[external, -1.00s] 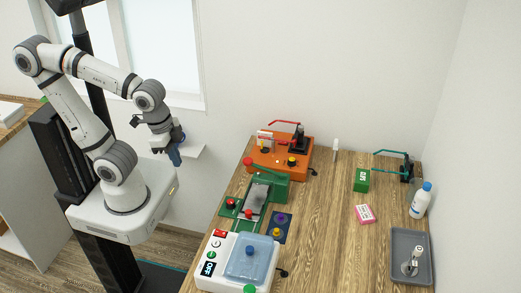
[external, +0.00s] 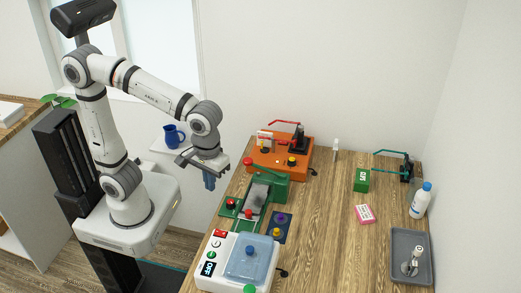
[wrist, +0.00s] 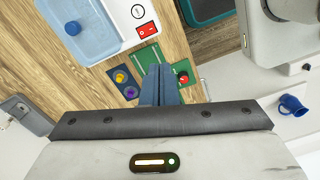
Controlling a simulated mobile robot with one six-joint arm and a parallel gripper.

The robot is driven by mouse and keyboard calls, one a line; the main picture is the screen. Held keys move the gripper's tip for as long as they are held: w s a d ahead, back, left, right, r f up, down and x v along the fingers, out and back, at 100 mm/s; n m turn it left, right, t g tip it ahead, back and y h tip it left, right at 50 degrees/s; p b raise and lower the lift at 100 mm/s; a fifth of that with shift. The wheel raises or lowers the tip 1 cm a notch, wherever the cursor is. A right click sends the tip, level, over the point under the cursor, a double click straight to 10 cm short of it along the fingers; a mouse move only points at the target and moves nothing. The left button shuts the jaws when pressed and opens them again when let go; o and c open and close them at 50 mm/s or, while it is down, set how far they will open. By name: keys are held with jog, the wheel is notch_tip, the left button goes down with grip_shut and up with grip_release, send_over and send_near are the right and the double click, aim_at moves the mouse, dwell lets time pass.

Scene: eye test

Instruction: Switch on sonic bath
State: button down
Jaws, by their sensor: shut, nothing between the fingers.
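The sonic bath (external: 228,282) is a white box at the bench's front left, with a translucent blue lid (external: 250,262) that has a dark blue knob. Its display (external: 209,268) reads OFF. A red rocker switch (external: 219,233) sits at its back left corner; the wrist view also shows this switch (wrist: 147,30) beside a round white dial. My gripper (external: 209,183) is shut and empty, in the air left of the bench, up and left of the bath. In the wrist view its blue fingers (wrist: 157,72) are together, pointing toward the green device.
A green device (external: 264,187) with a red knob stands behind the bath. An orange device (external: 272,161) is farther back. A blue mug (external: 173,135) sits on a wall shelf. At right are a bottle (external: 420,202) and a grey tray (external: 398,239).

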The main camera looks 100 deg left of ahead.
aim_at(217, 231)
jog(key=w+f+n, duration=0.1)
jog(key=n, duration=0.1)
jog(key=w+d+f+n+g+b, duration=0.1)
jog(key=w, duration=0.1)
jog(key=shift+d+f+n, duration=0.2)
jog(key=shift+f+n, duration=0.05)
jog(key=shift+n, duration=0.15)
jog(key=shift+s, duration=0.1)
jog(key=f, duration=0.4)
jog(key=s+f, duration=0.1)
jog(key=f, duration=0.9)
jog(key=shift+s, duration=0.35)
jog(key=shift+s+f, duration=0.1)
jog(key=shift+f, duration=0.2)
jog(key=shift+r, duration=0.15)
